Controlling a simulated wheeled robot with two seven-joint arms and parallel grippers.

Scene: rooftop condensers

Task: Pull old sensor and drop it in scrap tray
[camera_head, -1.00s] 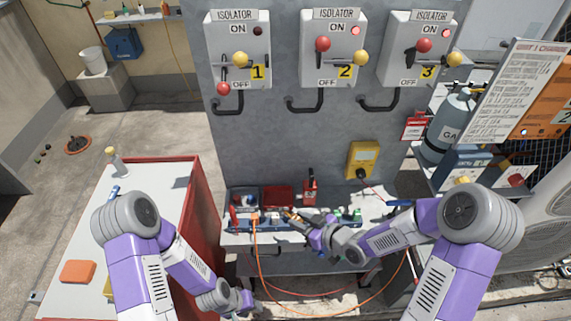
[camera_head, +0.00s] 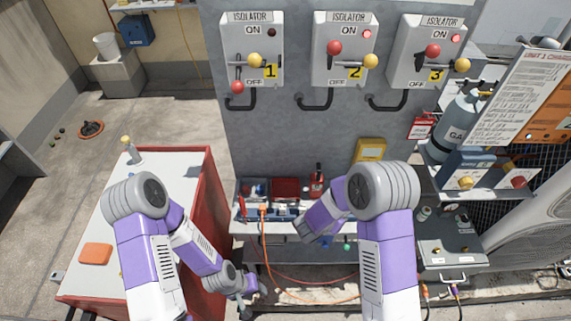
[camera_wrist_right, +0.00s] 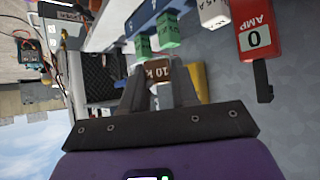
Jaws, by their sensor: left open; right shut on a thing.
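My right gripper (camera_wrist_right: 158,92) is shut on a small brown block (camera_wrist_right: 160,72) marked "10 k" in the right wrist view. I cannot tell for sure whether this block is the old sensor. In the head view my right wrist is over the front of the bench and its fingers are hidden. A red tray (camera_head: 286,186) lies at the back of the bench; I cannot tell whether it is the scrap tray. My left gripper (camera_head: 246,303) is open and empty, low beside the red-sided cabinet.
Green terminals (camera_wrist_right: 168,25) and a red "AMP 0" block (camera_wrist_right: 258,35) lie close to the right gripper. A dark foam-lined case (camera_wrist_right: 108,75) is to its left. An orange cable (camera_head: 264,250) hangs off the bench (camera_head: 275,227). The wall with isolators (camera_head: 345,48) stands behind.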

